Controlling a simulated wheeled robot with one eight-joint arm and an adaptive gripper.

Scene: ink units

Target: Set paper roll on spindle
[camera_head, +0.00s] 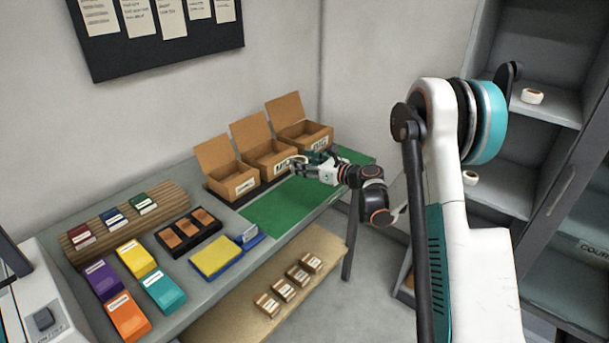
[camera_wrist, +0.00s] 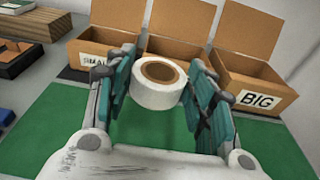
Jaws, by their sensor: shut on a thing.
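A white paper roll with a brown core (camera_wrist: 158,95) is between the teal fingers of my gripper (camera_wrist: 165,78) in the wrist view, and the gripper is shut on it. The core's open end faces up toward the camera. In the head view my gripper (camera_head: 299,166) is over the back of the green mat (camera_head: 278,213), in front of the open cardboard boxes. The roll is small and partly covered by the fingers there. I cannot make out a spindle in either view.
Three open boxes stand behind the mat: left (camera_head: 232,183), middle (camera_head: 264,157) and right (camera_head: 312,135). Wrist-view labels include "BIG". Coloured ink boxes (camera_head: 136,258), a yellow pad (camera_head: 215,257) and a dark tray (camera_head: 170,238) lie left. White rolls (camera_head: 532,96) sit on right shelves.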

